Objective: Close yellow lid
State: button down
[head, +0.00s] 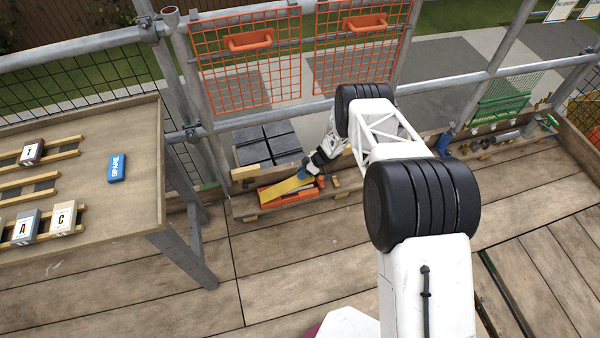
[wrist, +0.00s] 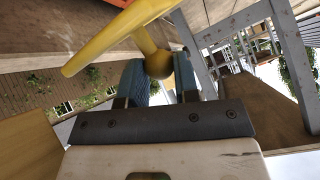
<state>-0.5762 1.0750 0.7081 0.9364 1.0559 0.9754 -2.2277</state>
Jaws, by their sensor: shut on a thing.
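The yellow lid (head: 284,188) is at the left part of a low wooden box, tilted, with orange pieces (head: 300,193) showing beside it. My gripper (head: 308,174) is at the lid's upper right end. In the wrist view, the yellow lid (wrist: 118,40) slants across the top. A round yellow knob (wrist: 158,66) joined to it by a short stem sits between the blue fingers of my gripper (wrist: 160,72), which are shut on it. Whether the lid's far edge touches the box is hidden.
Stacked dark tiles (head: 268,142) stand just behind the box. A wooden table (head: 110,215) with lettered blocks and a blue SPARE block (head: 117,168) is at the left. Scaffold rails and orange mesh panels (head: 245,60) rise behind. The deck in front is clear.

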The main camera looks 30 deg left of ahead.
jog(key=shift+s+f, duration=0.1)
jog(key=c, duration=0.9)
grip_release()
jog(key=shift+o, duration=0.2)
jog(key=shift+v, duration=3.95)
